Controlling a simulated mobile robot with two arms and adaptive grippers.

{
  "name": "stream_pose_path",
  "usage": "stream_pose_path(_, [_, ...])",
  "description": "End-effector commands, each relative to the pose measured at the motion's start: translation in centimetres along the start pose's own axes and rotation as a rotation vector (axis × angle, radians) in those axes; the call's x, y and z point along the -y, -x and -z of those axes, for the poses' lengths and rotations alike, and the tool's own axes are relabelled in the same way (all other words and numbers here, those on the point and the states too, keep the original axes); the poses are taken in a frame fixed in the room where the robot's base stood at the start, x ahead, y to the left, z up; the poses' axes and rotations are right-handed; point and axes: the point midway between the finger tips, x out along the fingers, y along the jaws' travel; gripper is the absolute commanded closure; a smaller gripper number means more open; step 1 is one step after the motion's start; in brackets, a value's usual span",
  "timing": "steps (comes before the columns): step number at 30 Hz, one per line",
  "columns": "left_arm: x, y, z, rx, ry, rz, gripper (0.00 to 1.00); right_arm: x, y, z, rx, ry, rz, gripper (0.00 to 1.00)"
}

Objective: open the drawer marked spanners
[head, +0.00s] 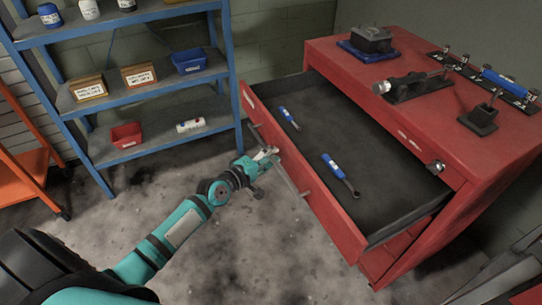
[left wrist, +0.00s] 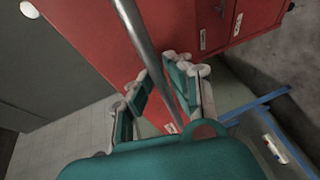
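The red cabinet (head: 462,165) stands at the right with its top drawer (head: 345,215) pulled far out. A blue-handled tool (head: 335,167) and a smaller blue one (head: 288,118) lie on the drawer's dark floor. The drawer front has a long grey bar handle (head: 290,178); I cannot read its label. My left gripper (head: 266,154) is at this handle. In the left wrist view, the bar (left wrist: 150,50) passes between the fingers of the left gripper (left wrist: 162,98), which stand apart with a gap beside the bar. My right gripper is out of view.
On the cabinet top are a black vise-like tool (head: 412,87), a black block on a blue base (head: 369,42) and a tool rack (head: 490,80). A blue shelf unit (head: 150,92) holds boxes and bins. An orange cart (head: 28,175) stands left. Concrete floor is clear between.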

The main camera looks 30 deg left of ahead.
Motion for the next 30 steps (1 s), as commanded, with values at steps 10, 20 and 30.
stream_pose_path(10, [0.1, 0.0, -0.1, 0.001, 0.003, 0.003, 0.66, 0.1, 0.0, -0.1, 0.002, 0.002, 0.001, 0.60])
stream_pose_path(20, [0.3, 4.1, -0.1, 0.001, 0.003, 0.007, 0.66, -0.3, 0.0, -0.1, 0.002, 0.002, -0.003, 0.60])
stream_pose_path(30, [0.2, 10.6, 0.0, 0.002, 0.001, 0.005, 0.66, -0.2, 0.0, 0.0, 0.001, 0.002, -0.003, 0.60])
